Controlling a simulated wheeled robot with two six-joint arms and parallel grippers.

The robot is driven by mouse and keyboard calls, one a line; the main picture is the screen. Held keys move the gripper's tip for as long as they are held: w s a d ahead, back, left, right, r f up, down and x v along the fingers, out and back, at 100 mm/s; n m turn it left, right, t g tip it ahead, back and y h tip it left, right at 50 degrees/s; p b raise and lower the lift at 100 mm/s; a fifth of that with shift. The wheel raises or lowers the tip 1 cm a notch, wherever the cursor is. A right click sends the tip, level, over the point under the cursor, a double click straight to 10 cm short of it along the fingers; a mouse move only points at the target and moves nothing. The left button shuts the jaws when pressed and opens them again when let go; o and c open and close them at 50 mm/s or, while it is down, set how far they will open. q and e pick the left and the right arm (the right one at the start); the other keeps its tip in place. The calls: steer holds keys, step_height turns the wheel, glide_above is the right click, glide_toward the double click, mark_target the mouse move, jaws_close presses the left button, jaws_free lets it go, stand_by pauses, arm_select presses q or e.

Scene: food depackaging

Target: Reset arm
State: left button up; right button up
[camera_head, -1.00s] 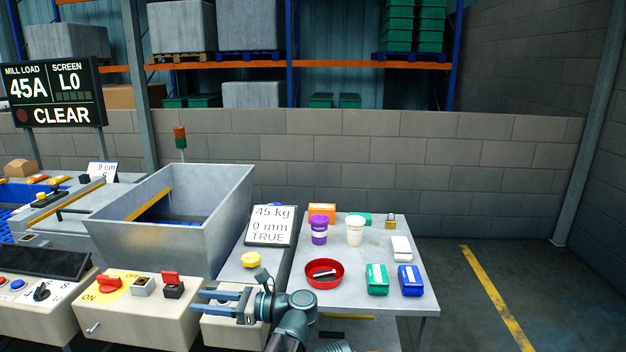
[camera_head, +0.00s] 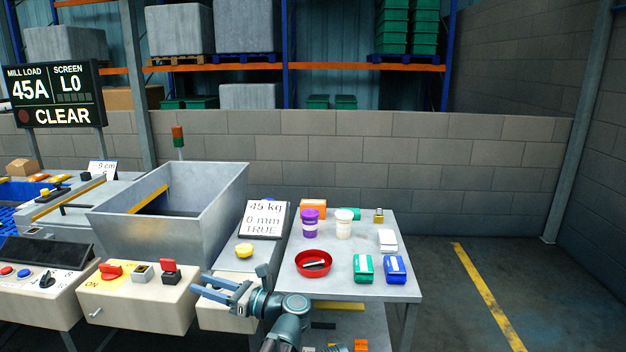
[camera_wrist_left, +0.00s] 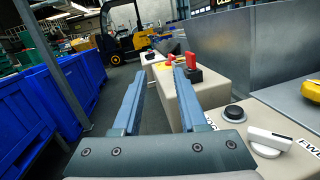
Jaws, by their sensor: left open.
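My left gripper (camera_head: 217,288) is open and empty. In the head view it is in front of the control boxes, its fingers pointing left, near the box with the red switch (camera_head: 169,268). In the left wrist view both fingers (camera_wrist_left: 158,85) stand apart with nothing between them, and the red switch (camera_wrist_left: 190,62) shows beyond the right finger. My right gripper is not in view.
A metal hopper (camera_head: 215,225) stands behind the control boxes. The table (camera_head: 345,288) at right holds a red bowl (camera_head: 313,263), cups and several packages. Blue crates (camera_wrist_left: 75,85) and a yellow forklift (camera_wrist_left: 132,42) show in the left wrist view. Open floor lies right of the table.

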arm_select(q)
steer(key=w+d+r+m+t+h, duration=0.2)
steer(key=w+d+m+t+h, duration=0.3)
steer(key=m+t, duration=0.45)
steer(key=w+d+r+m+t+h, duration=0.35)
steer(key=w+m+t+h, duration=0.25)
steer(key=m, duration=0.6)
steer(key=s+d+f+m+g+h, duration=0.2)
steer(key=d+f+m+g+h, duration=0.65)
steer(key=f+m, duration=0.8)
steer(key=s+a+f+m+g+h, duration=0.2)
steer(key=s+f+m+g, duration=0.3)
steer(key=s+f+m, duration=0.35)
steer(key=s+a+f+m+g+y, duration=0.2)
steer(key=s+a+g, duration=0.15)
steer(key=s, duration=0.35)
steer(key=s+a+f+m+g+y, duration=0.1)
steer(key=s+a+f+g, duration=0.25)
steer(key=s, duration=0.35)
steer(key=s+d+m+y, duration=0.1)
steer(key=s+d+m, duration=0.4)
steer(key=d, duration=0.6)
step_height(320, 180, up, 16)
steer(key=n+p, duration=0.1)
steer(key=p, duration=1.4)
steer(key=shift+s, duration=0.4)
